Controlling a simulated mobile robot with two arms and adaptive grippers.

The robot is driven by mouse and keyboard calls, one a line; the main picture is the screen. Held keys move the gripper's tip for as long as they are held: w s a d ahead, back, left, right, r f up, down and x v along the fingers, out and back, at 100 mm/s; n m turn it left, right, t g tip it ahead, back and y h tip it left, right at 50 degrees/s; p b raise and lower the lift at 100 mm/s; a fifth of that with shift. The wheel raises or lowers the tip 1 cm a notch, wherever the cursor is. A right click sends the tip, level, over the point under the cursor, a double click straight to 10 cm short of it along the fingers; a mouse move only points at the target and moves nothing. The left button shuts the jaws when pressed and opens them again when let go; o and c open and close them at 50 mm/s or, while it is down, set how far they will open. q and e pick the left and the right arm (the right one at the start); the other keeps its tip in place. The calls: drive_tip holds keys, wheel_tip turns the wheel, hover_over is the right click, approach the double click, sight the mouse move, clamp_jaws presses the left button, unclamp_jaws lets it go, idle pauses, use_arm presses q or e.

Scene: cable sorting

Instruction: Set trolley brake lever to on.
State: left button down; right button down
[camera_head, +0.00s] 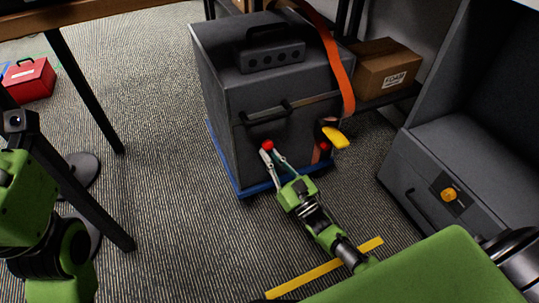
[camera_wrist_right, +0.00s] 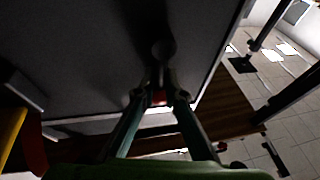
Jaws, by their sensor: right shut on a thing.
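The trolley seems to be the dark grey cabinet (camera_head: 240,125) on a blue base (camera_head: 228,172) in the head view. A red knob (camera_head: 267,145) shows at its lower front. It also shows in the wrist view (camera_wrist_right: 159,97), between the fingertips. My right gripper (camera_head: 271,156) is shut on the red knob, its fingers reaching up from below. The fingers hide part of the knob, and the lever's shaft and on/off marks cannot be made out. My left arm shows at the left edge of the head view, but its fingers are not seen.
A yellow handle (camera_head: 335,137) sticks out right of the knob, near an orange strap (camera_head: 337,70). A cardboard box (camera_head: 387,68) stands behind right. A grey unit (camera_head: 450,160) is at the right, a red box (camera_head: 29,80) at far left.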

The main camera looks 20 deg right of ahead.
drive_tip(key=c, duration=2.3)
unclamp_jaws()
drive_tip(key=shift+w+r, duration=0.15)
drive_tip(key=shift+r, duration=0.45)
drive_tip(key=o, duration=0.3)
drive_tip(key=shift+o, duration=0.2)
drive_tip(key=shift+f, duration=0.1)
drive_tip(key=shift+d+f, duration=0.1)
drive_tip(key=shift+s+f, duration=0.1)
drive_tip(key=shift+s, duration=0.15)
drive_tip(key=v, duration=1.1)
drive_tip(key=shift+s, duration=0.25)
drive_tip(key=shift+d+f, duration=0.1)
drive_tip(key=shift+f, duration=0.05)
